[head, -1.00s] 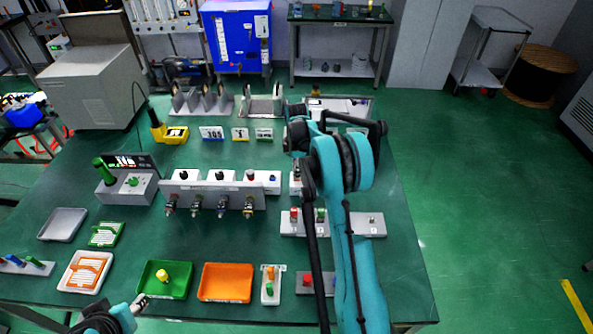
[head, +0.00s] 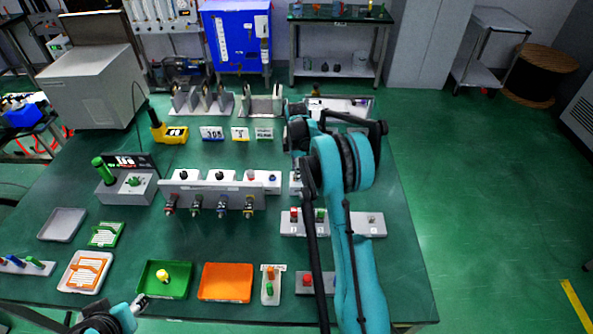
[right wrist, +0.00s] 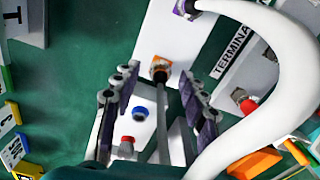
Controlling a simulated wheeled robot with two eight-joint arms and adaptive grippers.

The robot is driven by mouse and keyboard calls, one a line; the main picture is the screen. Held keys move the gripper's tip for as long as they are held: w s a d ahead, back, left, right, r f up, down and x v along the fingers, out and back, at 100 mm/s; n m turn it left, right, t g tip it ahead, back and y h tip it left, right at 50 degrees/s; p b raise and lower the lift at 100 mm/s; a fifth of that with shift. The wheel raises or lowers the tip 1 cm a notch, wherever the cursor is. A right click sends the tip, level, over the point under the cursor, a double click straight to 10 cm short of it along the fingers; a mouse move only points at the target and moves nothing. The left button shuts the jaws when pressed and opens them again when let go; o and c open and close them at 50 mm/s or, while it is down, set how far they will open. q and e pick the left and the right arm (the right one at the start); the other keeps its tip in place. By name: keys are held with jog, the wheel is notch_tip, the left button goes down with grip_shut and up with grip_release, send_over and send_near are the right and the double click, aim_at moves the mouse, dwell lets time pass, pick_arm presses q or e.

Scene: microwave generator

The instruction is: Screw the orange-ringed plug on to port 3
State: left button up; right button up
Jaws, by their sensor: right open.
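My right gripper (right wrist: 152,112) is open in the right wrist view, its two purple-padded fingers spread wide. Past the fingertips, a dark round fitting with an orange surround (right wrist: 160,68) sits on a white block. A thin grey rod runs between the fingers below it; I cannot tell what it belongs to. In the head view, my right arm hides its gripper and much of this block. A connector with an orange-yellow band (head: 249,207) is at the right end of the row on the grey bracket (head: 187,189). Port 3 cannot be made out. My left gripper (head: 140,303) is beside the green tray.
A thick white hose (right wrist: 285,60) curves along the right of the wrist view, close to the fingers. Blue (right wrist: 140,113) and red (right wrist: 127,142) buttons lie beneath the gripper. The green tray (head: 148,284) and orange tray (head: 226,295) stand near the front edge.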

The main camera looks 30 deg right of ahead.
notch_tip(320, 180, up, 12)
dwell(0.4)
jog(key=shift+f, duration=0.1)
